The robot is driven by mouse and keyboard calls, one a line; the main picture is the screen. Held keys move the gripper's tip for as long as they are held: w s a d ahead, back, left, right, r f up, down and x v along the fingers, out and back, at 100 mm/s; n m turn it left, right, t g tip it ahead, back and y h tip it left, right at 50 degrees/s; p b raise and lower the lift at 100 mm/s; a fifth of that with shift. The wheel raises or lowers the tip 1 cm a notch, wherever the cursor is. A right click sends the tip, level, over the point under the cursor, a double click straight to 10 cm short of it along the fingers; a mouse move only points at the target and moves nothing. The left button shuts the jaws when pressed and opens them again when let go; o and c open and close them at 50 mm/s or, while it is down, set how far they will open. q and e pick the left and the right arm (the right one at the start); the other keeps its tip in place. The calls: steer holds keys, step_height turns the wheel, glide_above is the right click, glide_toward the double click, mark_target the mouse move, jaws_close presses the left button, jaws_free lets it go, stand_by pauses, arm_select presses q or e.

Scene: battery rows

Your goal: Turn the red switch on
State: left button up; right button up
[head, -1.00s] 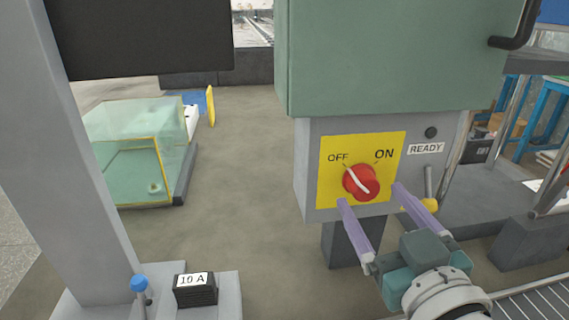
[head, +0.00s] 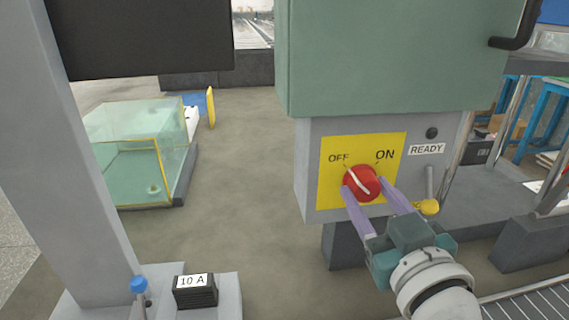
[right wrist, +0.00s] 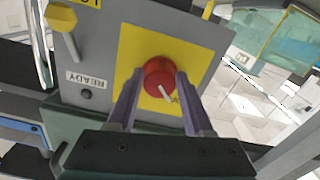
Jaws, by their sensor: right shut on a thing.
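The red switch (head: 362,183) is a round knob with a white pointer line on a yellow plate (head: 330,196) marked OFF and ON. In the head view its pointer slants up-left toward OFF. My right gripper (head: 364,184) is shut on the knob, with one purple finger on each side of it. In the right wrist view the red switch (right wrist: 159,77) sits between the two fingertips (right wrist: 158,78), and its white pointer shows at the knob's lower edge. My left gripper is not in view.
The plate is on a grey box (head: 310,150) under a green cabinet (head: 390,60). A yellow-knobbed lever (head: 427,206) is close to the right of my right gripper. A READY label (head: 426,149) is above it. A black 10 A block (head: 195,291) sits lower left.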

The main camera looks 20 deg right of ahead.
jaws_close()
steer(key=shift+m, duration=0.3)
steer(key=m, duration=0.3)
steer(key=shift+a+m+p, duration=0.1)
steer(key=shift+m+p, duration=0.2)
steer(key=m, duration=0.9)
steer(key=shift+a+r+m, duration=0.1)
steer(key=shift+m, duration=0.3)
steer(key=shift+r+m+b, duration=0.1)
steer(key=shift+m+b, duration=0.2)
steer(key=shift+m, duration=1.6)
